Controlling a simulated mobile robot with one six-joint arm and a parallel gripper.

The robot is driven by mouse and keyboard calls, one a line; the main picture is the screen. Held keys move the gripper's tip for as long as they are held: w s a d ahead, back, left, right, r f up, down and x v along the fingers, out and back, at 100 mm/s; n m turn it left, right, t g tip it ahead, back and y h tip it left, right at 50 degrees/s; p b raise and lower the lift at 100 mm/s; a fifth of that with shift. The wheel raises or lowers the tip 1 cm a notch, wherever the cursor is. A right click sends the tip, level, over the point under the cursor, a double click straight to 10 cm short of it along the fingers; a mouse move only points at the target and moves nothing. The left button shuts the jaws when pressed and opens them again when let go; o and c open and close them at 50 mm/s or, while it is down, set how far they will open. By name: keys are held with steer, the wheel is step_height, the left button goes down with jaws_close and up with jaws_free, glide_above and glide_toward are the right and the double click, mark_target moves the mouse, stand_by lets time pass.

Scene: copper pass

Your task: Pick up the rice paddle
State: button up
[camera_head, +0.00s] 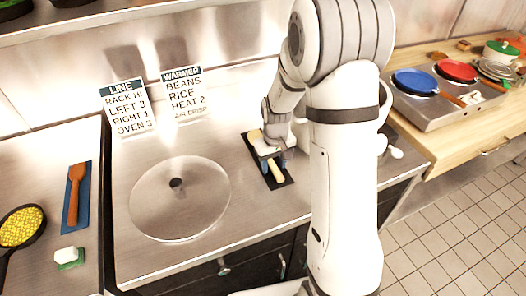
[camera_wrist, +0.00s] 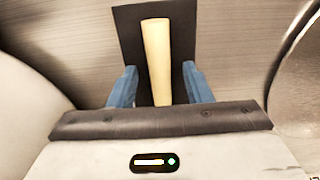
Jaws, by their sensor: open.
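The rice paddle, which I take to be the pale cream tool (camera_head: 277,173), lies on a dark mat (camera_head: 285,182) on the steel counter. My gripper (camera_head: 270,160) is over it and hides its middle part. In the wrist view, a long pale length of the paddle (camera_wrist: 156,50) runs between the two blue fingers of my gripper (camera_wrist: 160,88). The fingers are open, with a gap on each side of the paddle. The paddle's near end is hidden behind the gripper body. The dark mat (camera_wrist: 128,40) shows behind it.
A round basin (camera_head: 160,220) is sunk in the counter to the left. A brown spatula (camera_head: 75,190) on a blue mat, a pan of yellow food (camera_head: 20,228) and a sponge (camera_head: 68,258) lie farther left. Blue and red pans (camera_head: 415,82) stand on the right.

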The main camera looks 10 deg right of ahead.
jaws_close()
steer(key=shift+r, duration=0.1)
stand_by(0.3)
